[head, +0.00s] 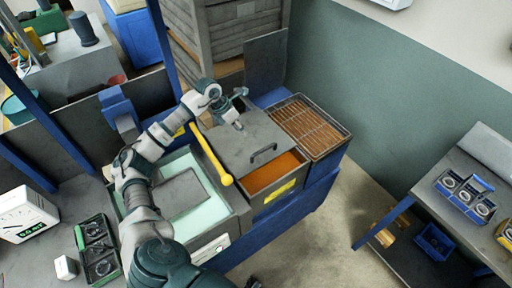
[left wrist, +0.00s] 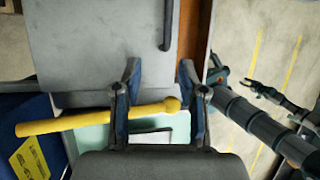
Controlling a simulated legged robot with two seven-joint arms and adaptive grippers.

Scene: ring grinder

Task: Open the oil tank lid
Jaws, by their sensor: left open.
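The oil tank (head: 290,196) is a dark box with a yellow label and orange oil (head: 272,176) showing along its front. Its lid (head: 232,150), a flat grey plate with a black bar handle (head: 263,153), covers the rest. In the left wrist view the lid (left wrist: 90,45) fills the upper left and its handle (left wrist: 167,25) stands upright at top centre. My left gripper (head: 240,108) is above the lid's back part. In the left wrist view my left gripper (left wrist: 160,72) is open and empty, its fingertips apart from the handle.
A yellow rod (head: 212,155) lies beside the lid, over a pale-green basin (head: 205,217). A wire-mesh tray (head: 308,127) stands right of the tank. Stacked crates (head: 240,28) stand behind. Open floor separates the tank from a shelf (head: 415,190) at right.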

